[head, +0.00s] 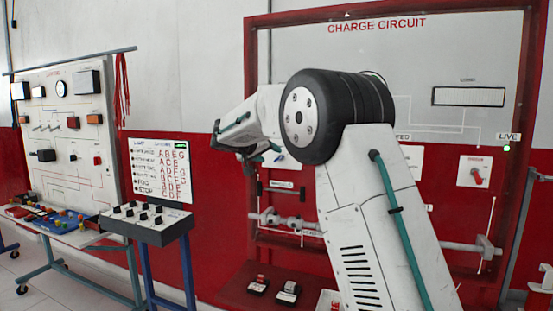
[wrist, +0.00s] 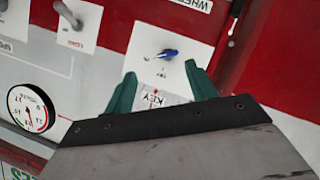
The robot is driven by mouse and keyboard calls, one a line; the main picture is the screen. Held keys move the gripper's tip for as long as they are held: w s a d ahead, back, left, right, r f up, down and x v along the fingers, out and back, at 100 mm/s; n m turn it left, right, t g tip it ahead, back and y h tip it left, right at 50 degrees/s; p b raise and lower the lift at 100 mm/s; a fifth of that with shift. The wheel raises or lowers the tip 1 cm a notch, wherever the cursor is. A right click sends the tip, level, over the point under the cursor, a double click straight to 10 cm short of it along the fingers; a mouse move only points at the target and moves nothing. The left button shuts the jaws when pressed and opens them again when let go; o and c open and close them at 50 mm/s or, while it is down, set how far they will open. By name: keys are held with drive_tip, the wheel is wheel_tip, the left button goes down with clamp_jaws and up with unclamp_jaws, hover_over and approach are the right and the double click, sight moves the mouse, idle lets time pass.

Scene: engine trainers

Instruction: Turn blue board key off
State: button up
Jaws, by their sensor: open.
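The blue key (wrist: 168,54) sits on a white plate (wrist: 199,47) in the wrist view, its handle lying roughly sideways. Small position marks are printed by it, too small to read surely, and a KEY label (wrist: 153,98) shows upside down. My gripper (wrist: 160,70) is open, its two green fingers apart on either side of the plate's lower part. The key lies just beyond the fingertips, roughly between their lines, and nothing is held.
In the wrist view, a round gauge (wrist: 32,109) and a toggle lever (wrist: 67,15) are left of the key. In the head view, a red switch (head: 477,175) and green LIVE light (head: 506,148) are on the right. A knob box (head: 148,222) stands left.

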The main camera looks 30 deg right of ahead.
drive_tip(key=shift+h, duration=0.3)
drive_tip(key=x, duration=0.3)
drive_tip(key=w+x, duration=0.1)
drive_tip(key=x, duration=0.5)
drive_tip(key=shift+w+a+r, duration=0.1)
drive_tip(key=shift+w+a, duration=0.3)
drive_tip(key=c, duration=1)
